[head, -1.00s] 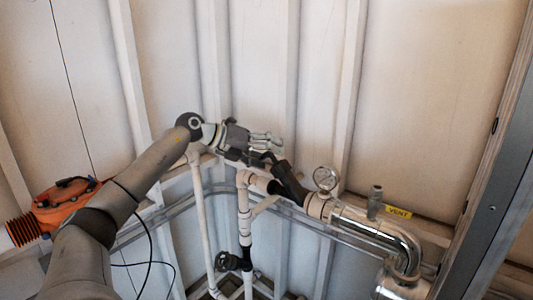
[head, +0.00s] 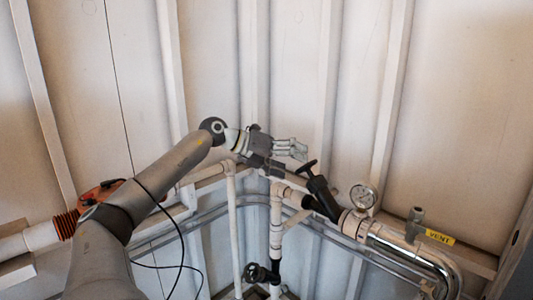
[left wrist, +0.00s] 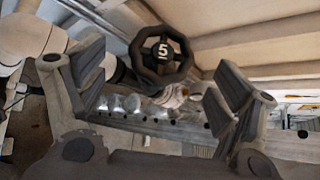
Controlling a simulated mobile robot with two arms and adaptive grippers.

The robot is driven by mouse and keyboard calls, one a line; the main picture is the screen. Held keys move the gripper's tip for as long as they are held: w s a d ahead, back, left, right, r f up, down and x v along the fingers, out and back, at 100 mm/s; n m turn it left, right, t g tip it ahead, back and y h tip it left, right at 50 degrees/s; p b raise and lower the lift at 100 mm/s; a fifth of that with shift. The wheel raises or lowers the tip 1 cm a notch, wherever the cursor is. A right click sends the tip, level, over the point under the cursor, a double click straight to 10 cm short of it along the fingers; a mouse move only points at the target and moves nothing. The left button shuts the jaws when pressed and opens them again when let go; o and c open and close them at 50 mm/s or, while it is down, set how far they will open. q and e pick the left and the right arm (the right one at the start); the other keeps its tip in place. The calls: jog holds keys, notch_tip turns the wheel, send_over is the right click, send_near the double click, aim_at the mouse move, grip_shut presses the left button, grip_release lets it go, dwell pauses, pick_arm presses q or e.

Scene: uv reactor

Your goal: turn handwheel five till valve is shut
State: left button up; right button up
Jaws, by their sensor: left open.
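Handwheel five (left wrist: 162,54) is a black spoked wheel with a white 5 on its hub. In the left wrist view it stands at the top middle, beyond and between my finger pads. In the head view the handwheel (head: 307,168) shows nearly edge-on, on top of a tilted black valve body (head: 323,198). My left gripper (head: 298,150) is open and empty, just up and left of the wheel in the head view. The left wrist view shows its spread fingers (left wrist: 163,82) apart from the rim. How far the valve is turned cannot be told. My right gripper is out of view.
A pressure gauge (head: 363,196) and a yellow VENT tag (head: 440,237) are right of the valve. A second black handwheel (head: 257,274) is low on the piping. White pipes (head: 234,225) run below my arm. The ribbed wall (head: 290,70) is close behind; space above is clear.

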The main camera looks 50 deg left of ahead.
pick_arm(q)
jog(key=v, duration=0.7)
jog(key=shift+s+r, duration=0.2)
jog(key=shift+s, duration=0.15)
jog(key=shift+a, duration=0.15)
dwell(0.3)
